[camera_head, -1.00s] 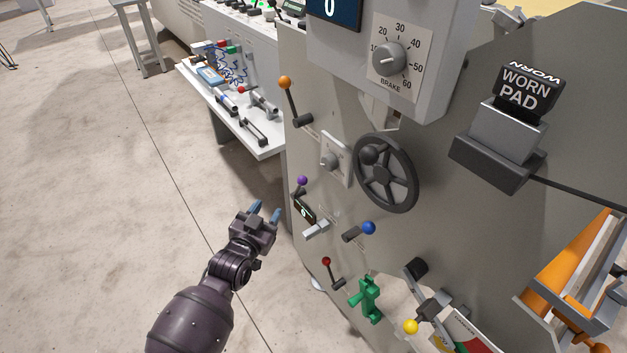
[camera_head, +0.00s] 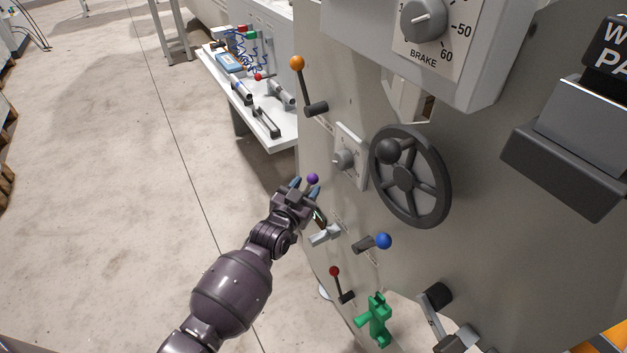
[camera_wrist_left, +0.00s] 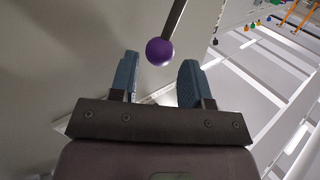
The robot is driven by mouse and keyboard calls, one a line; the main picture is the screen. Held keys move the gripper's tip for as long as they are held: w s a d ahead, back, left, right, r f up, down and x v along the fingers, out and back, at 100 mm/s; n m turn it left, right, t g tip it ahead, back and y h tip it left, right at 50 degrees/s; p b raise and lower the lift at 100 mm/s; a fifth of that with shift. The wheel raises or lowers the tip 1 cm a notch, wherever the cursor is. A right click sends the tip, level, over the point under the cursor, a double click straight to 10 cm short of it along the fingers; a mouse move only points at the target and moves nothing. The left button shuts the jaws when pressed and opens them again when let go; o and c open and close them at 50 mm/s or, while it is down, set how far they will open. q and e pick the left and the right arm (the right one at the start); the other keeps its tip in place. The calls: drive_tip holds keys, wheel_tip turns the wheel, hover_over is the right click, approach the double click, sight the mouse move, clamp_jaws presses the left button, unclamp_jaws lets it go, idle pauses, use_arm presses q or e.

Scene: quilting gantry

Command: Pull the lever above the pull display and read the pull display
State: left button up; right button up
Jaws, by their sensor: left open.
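The lever with the purple knob (camera_head: 313,179) stands on the grey machine panel. In the left wrist view the purple knob (camera_wrist_left: 160,51) hangs on a dark rod, just beyond and between the two blue fingertips. My left gripper (camera_head: 304,187) is open beside the knob; in the left wrist view its fingers (camera_wrist_left: 158,78) are apart with nothing between them. The small display (camera_head: 320,217) below the purple lever is mostly hidden by my gripper, and its reading cannot be made out. My right gripper is not in view.
A white shelf with tools (camera_head: 283,132) stands behind. Floor left of the panel is clear.

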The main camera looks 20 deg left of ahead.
sight(310, 183)
use_arm(q)
drive_tip(key=shift+w+d+f, duration=0.1)
drive_tip(key=shift+w+f, duration=0.1)
drive_tip(key=shift+w, duration=0.85)
drive_tip(key=shift+w+r+b, duration=0.2)
drive_tip(key=shift+w+b, duration=0.2)
drive_tip(key=shift+w, duration=0.45)
drive_tip(key=shift+c, duration=0.2)
clamp_jaws()
